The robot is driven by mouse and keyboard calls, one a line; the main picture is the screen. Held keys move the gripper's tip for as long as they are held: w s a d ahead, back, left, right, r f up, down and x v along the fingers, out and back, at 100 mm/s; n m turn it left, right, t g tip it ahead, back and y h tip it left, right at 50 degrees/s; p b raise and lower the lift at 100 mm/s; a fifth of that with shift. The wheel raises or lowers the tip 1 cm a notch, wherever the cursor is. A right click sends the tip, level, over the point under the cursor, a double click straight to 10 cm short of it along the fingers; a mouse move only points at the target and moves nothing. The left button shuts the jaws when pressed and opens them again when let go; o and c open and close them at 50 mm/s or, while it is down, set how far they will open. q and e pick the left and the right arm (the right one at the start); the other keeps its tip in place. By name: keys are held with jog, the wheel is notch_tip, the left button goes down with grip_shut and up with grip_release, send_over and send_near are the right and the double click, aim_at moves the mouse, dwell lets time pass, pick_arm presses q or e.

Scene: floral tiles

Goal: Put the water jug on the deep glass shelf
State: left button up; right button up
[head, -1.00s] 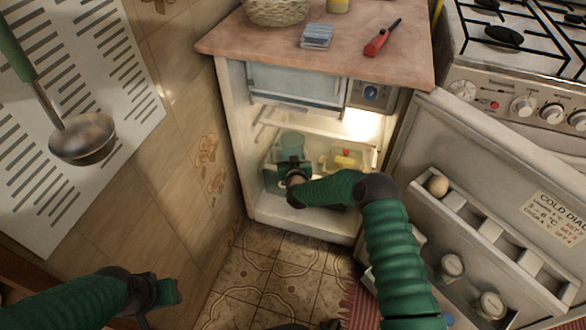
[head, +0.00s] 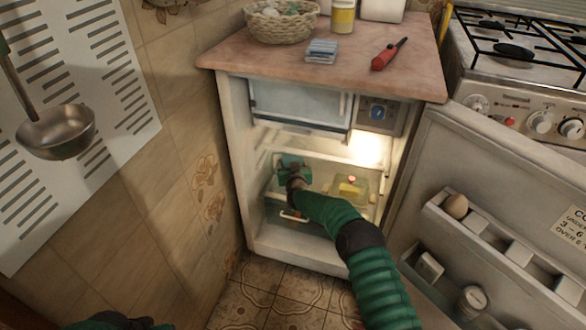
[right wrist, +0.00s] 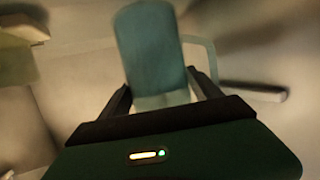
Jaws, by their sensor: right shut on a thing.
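My right gripper (head: 293,172) is inside the open fridge at the left, above a glass shelf (head: 274,197). It is shut on the teal water jug, which fills the space between the fingers in the right wrist view (right wrist: 155,50). In the head view the gripper and arm hide most of the jug, and I cannot tell whether it touches the shelf. The jug's handle (right wrist: 208,58) shows at its right in the wrist view. Only a bit of my left gripper (head: 125,322) shows at the bottom edge, and its fingers are cut off.
A clear box with yellow food (head: 350,190) sits right of the jug. A drawer handle (head: 293,216) is below. The fridge door (head: 490,165), holding an egg (head: 456,206), stands open right. Tiled wall (head: 190,130) is close left.

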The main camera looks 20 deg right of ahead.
jog(key=shift+f+b, duration=0.7)
jog(key=shift+f, duration=0.2)
dwell(0.4)
jog(key=o, duration=1.5)
jog(key=shift+r, duration=0.1)
jog(key=shift+o, duration=0.7)
jog(key=shift+f, duration=0.25)
jog(key=shift+s+r+p, duration=0.3)
jog(key=shift+p, duration=0.3)
jog(key=shift+s+a+r+p, duration=0.15)
jog(key=shift+s+r+p, duration=0.1)
jog(key=shift+s+p, duration=0.55)
jog(key=shift+p+v, duration=2.8)
jog(key=shift+p, duration=0.8)
